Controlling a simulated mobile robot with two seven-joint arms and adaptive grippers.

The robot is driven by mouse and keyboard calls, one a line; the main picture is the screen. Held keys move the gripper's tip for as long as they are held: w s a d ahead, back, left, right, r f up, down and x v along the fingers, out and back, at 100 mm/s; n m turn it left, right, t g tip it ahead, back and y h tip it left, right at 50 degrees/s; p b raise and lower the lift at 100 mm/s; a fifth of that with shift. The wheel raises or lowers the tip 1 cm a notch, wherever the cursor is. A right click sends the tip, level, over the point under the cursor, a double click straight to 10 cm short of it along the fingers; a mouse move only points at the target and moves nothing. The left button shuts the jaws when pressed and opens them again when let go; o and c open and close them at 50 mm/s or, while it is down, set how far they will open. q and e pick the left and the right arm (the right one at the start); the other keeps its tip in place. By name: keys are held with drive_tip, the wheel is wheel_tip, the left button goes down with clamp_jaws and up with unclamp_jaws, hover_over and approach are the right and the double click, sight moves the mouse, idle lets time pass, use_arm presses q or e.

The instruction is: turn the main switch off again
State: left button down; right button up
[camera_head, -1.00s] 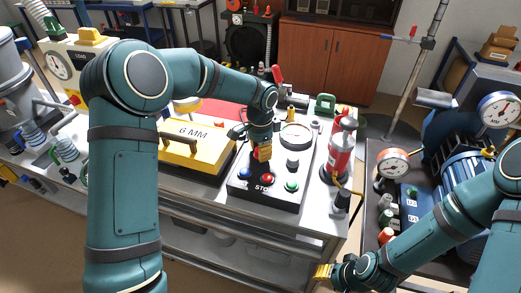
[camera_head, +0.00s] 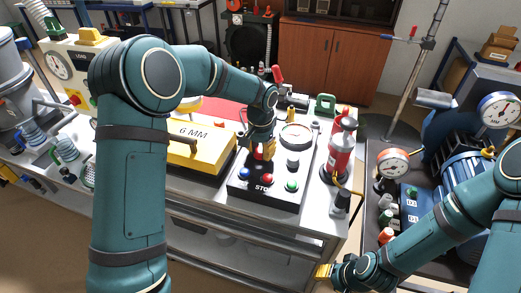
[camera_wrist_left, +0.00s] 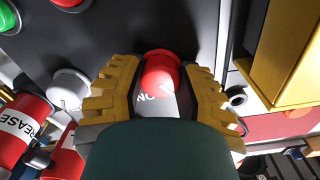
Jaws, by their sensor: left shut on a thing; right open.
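The black control box (camera_head: 262,192) stands on the bench, with a red switch knob (camera_head: 259,154) near its middle. My left gripper (camera_head: 264,152) reaches down over this knob from above. In the left wrist view the red knob (camera_wrist_left: 160,72) sits between the two yellow fingers of the left gripper (camera_wrist_left: 160,92), which is shut on it. Part of a white label reading "ON" shows beside the knob; the rest is hidden. My right gripper (camera_head: 323,272) is open and empty, low in front of the bench, away from the box.
Blue (camera_head: 244,174), red (camera_head: 267,178) and green (camera_head: 291,185) buttons sit along the box's front. A yellow "6 MM" case (camera_head: 196,149) is on its left.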

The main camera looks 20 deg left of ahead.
sight(261, 149)
use_arm(q)
drive_tip(key=c, duration=0.6)
unclamp_jaws()
drive_tip(key=shift+o, duration=0.2)
drive_tip(key=shift+r, duration=0.1)
wheel_tip(261, 149, up, 12)
